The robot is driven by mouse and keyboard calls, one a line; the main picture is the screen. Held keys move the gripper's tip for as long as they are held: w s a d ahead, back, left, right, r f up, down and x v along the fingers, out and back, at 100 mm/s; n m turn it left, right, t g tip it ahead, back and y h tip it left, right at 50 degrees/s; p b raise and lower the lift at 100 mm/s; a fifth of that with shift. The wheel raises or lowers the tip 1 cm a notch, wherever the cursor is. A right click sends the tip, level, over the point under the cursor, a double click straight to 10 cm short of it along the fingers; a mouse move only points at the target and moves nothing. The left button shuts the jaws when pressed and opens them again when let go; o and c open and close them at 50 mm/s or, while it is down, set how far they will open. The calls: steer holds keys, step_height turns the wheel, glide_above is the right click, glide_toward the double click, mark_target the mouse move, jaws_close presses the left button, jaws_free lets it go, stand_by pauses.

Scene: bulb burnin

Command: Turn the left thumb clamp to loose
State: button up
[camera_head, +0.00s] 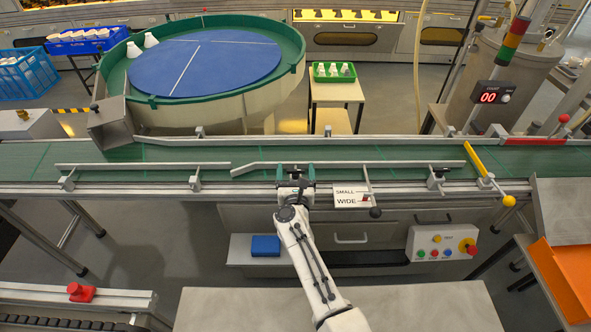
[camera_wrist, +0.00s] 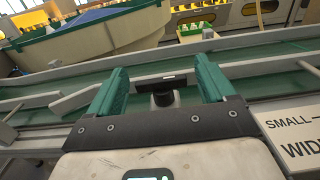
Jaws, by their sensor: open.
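My gripper (camera_head: 295,172) is at the near side of the conveyor, left of the SMALL/WIDE sign. In the wrist view its two green fingers (camera_wrist: 162,72) are spread apart. Between them is a dark T-shaped clamp (camera_wrist: 163,98), a flat black bar on a round black stem. A small white mark shows on the bar, which lies roughly crosswise between the fingers. I see a gap on each side, so the fingers do not appear to touch it. In the head view the gripper mostly hides this clamp. I cannot tell whether it is tight or loose.
Guide rails (camera_head: 345,165) run along the green belt (camera_head: 400,153). The SMALL/WIDE sign (camera_head: 352,191) and a black-ball lever (camera_head: 375,212) are just right of my gripper. A yellow bar (camera_head: 480,165) crosses the belt farther right. A control box (camera_head: 441,243) sits below.

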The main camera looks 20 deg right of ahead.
steer(key=shift+b+x, duration=0.35)
steer(key=shift+x, duration=0.85)
steer(key=shift+c, duration=0.2)
steer(key=c, duration=0.9)
